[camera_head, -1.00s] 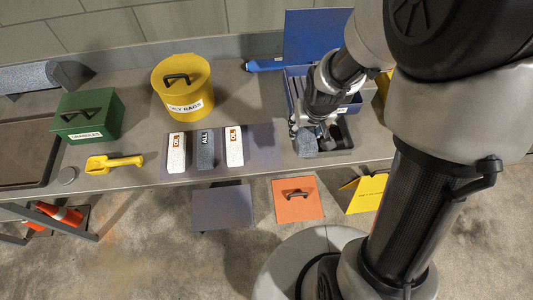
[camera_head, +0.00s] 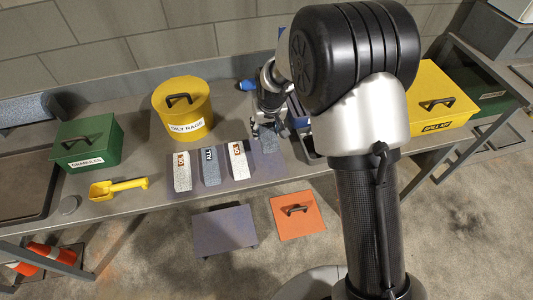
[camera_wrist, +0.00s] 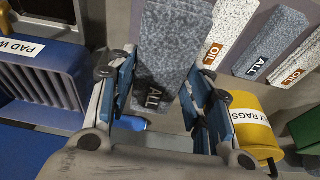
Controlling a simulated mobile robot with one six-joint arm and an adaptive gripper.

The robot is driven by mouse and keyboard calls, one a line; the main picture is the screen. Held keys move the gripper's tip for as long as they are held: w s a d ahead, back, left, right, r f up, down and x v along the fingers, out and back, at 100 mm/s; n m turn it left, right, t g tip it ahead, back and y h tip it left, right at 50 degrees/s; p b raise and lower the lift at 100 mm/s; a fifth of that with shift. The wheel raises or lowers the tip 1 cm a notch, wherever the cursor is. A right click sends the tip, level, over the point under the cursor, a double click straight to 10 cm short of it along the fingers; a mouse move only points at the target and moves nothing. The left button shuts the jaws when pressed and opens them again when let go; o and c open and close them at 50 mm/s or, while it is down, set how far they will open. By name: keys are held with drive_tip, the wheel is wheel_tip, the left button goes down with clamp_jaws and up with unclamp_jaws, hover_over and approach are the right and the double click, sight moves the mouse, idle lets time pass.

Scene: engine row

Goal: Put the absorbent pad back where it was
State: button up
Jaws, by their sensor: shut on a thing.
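My gripper (camera_head: 268,128) is shut on a dark grey speckled absorbent pad (camera_head: 269,143), which shows between the fingers in the wrist view (camera_wrist: 172,45) with an ALL label. The gripper and pad are over the right end of a purple-grey mat (camera_head: 272,168). I cannot tell whether the pad touches the mat. To its left on the mat lie a white OIL pad (camera_head: 238,165), a grey ALL pad (camera_head: 211,170) and another white OIL pad (camera_head: 182,175). The mat's right end is bare apart from the held pad.
A yellow oily-rags can (camera_head: 183,112) stands behind the mat. A green box (camera_head: 87,143) and yellow scoop (camera_head: 120,188) are to the left. A blue container labelled PAD W... (camera_wrist: 45,70) is beside the gripper, mostly hidden by my arm in the head view. A yellow spill kit (camera_head: 436,100) stands right.

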wheel_tip(320, 180, down, 12)
drive_tip(key=b, duration=0.2)
drive_tip(key=shift+b, duration=0.35)
drive_tip(key=shift+f, duration=0.1)
drive_tip(key=shift+f, duration=0.15)
drive_tip(key=o, duration=1)
